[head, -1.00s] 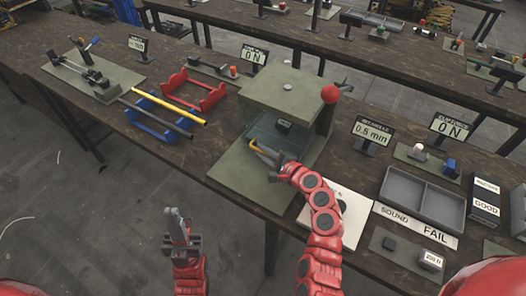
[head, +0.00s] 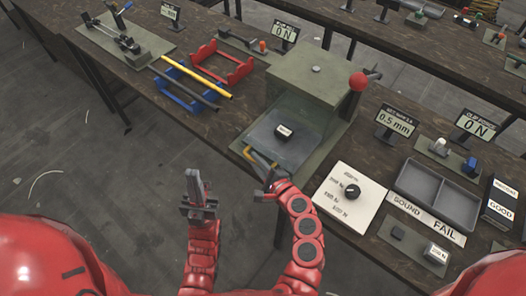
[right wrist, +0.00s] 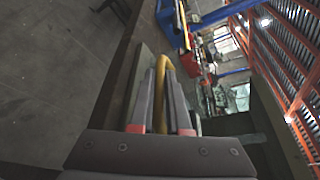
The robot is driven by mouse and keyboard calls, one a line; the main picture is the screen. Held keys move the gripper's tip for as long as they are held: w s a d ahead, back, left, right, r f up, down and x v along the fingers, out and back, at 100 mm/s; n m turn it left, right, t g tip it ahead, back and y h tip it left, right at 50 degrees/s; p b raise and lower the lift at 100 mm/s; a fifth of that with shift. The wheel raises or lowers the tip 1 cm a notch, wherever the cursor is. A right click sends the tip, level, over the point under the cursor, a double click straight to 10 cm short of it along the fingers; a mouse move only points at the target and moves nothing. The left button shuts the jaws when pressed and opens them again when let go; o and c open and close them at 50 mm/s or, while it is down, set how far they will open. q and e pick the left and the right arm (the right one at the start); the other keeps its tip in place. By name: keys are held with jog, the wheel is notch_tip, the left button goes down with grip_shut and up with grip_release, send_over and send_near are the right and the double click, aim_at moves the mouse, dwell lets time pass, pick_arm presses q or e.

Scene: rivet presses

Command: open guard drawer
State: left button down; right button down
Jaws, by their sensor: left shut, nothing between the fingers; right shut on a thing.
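The rivet press (head: 310,85) is a grey-green box on a base plate, with a red ball knob (head: 357,81) at its upper right. The yellow handle (head: 249,154) is at the drawer's near edge, near the table edge. My right gripper (head: 262,176) is shut on this handle; the yellow bar (right wrist: 164,64) shows between the fingers in the right wrist view. My left gripper (head: 195,190) is shut and empty, in front of the table.
Grey trays (head: 437,190) and display signs stand further right. Blue (head: 185,96) and red (head: 220,70) racks with bars are at left. The floor in front is clear.

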jog(key=shift+r, duration=0.1)
jog(key=c, duration=0.9)
grip_release()
jog(key=shift+w, duration=0.1)
jog(key=shift+d, duration=0.1)
jog(key=shift+s+d, duration=0.2)
jog(key=shift+s, duration=0.2)
jog(key=shift+p+v, duration=0.9)
jog(key=shift+v, duration=7.35)
